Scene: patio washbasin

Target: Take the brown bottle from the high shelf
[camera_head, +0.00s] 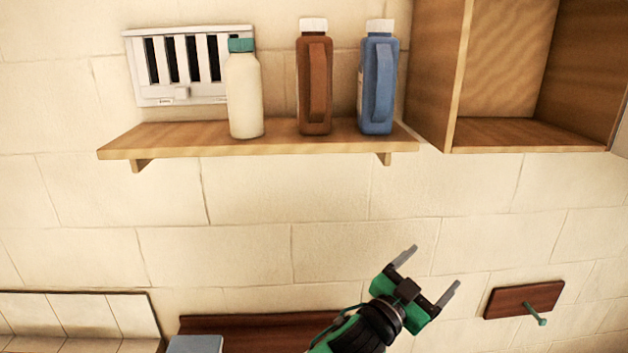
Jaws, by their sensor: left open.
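The brown bottle (314,88) with a white cap stands upright on the high wooden shelf (180,146). It is between a cream bottle (244,95) with a teal cap on its left and a blue bottle (378,85) with a white cap on its right. My left gripper (430,268) is open and empty, in front of the wall, below and to the right of the shelf. It is well apart from the bottles. My right gripper does not show.
An open wooden cabinet (458,80) hangs right of the shelf, close to the blue bottle. A white vent panel (140,70) is behind the cream bottle. A dark wooden plate with a green peg (525,299) is at the lower right.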

